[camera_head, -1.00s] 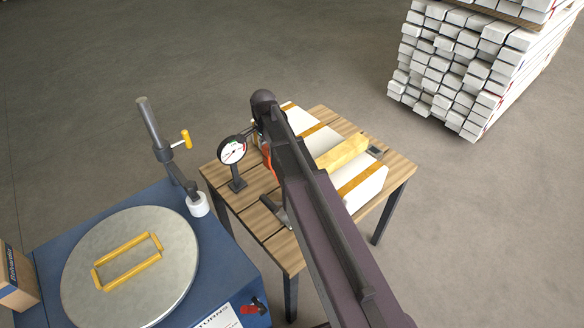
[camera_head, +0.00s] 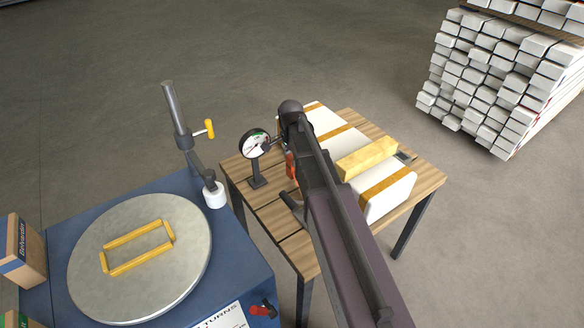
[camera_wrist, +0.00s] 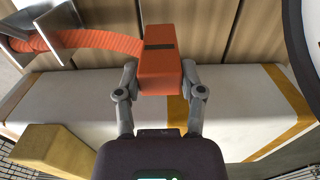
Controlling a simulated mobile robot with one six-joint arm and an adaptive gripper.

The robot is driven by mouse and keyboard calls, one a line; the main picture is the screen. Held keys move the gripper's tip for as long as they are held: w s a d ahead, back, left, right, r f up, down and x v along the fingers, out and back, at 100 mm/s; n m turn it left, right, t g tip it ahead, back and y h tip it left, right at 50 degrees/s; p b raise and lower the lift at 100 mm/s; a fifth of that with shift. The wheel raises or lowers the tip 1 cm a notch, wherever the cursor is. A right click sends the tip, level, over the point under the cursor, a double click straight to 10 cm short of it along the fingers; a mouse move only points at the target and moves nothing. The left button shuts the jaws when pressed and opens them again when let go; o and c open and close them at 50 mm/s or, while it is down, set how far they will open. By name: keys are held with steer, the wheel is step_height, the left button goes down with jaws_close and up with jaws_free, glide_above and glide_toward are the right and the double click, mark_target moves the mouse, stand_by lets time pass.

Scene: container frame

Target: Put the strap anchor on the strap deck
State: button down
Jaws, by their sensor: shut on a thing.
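The strap anchor appears as an orange block (camera_wrist: 160,62) with a dark slot, and an orange ribbed strap (camera_wrist: 85,40) runs left from it to a grey metal fitting (camera_wrist: 42,28). My gripper (camera_wrist: 160,84) is shut on the block, a finger on each side. In the head view a little orange (camera_head: 290,165) shows beside my arm, which hides most of the gripper. Below the block in the wrist view is a long white body (camera_wrist: 70,98) with yellow-orange bands. It lies on a slatted wooden table (camera_head: 425,178). I cannot tell which surface is the strap deck.
A yellow block (camera_head: 367,158) lies on the white body. A dial gauge (camera_head: 254,145) stands at the table's left side. Left is a blue bench (camera_head: 60,240) with a round grey plate (camera_head: 95,270), a yellow rectangular frame (camera_head: 138,246) and an upright post (camera_head: 175,110).

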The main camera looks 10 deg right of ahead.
mark_target(291, 166)
steer(key=shift+f+b, duration=1.9)
steer(key=shift+f, duration=0.1)
steer(key=shift+c, duration=1)
jaws_free()
step_height(291, 166, up, 12)
steer(key=p, duration=1.2)
